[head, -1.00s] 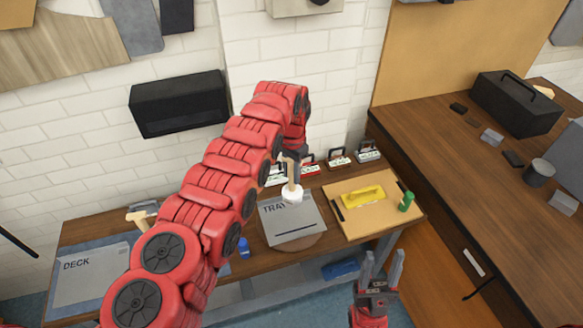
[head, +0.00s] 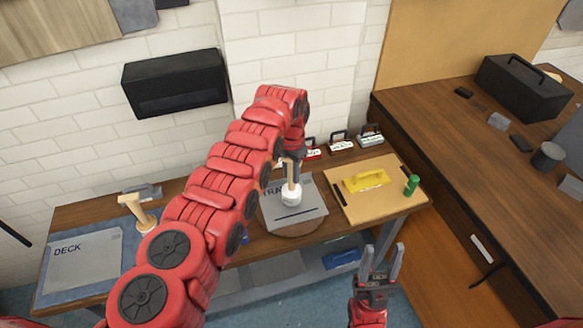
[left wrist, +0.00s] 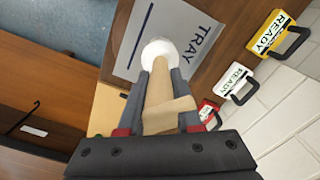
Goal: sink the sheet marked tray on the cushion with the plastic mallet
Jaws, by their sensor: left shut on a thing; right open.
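The grey sheet marked TRAY (head: 309,213) lies on a round brown cushion (head: 297,233) on the bench. The sheet also shows in the left wrist view (left wrist: 190,22). My left gripper (head: 291,160) is shut on the wooden handle of the plastic mallet, whose white head (head: 291,194) hangs down over the sheet. In the left wrist view the handle (left wrist: 160,90) runs between the fingers to the white head. I cannot tell whether the head touches the sheet. My right gripper (head: 382,264) is open and empty in front of the bench.
A sheet marked DECK (head: 85,262) lies at the bench's left, near another wooden mallet (head: 138,212). A board with a yellow tool (head: 366,180) and a green cylinder (head: 412,185) lies to the right. Several tags marked READY (left wrist: 232,80) stand behind the tray sheet.

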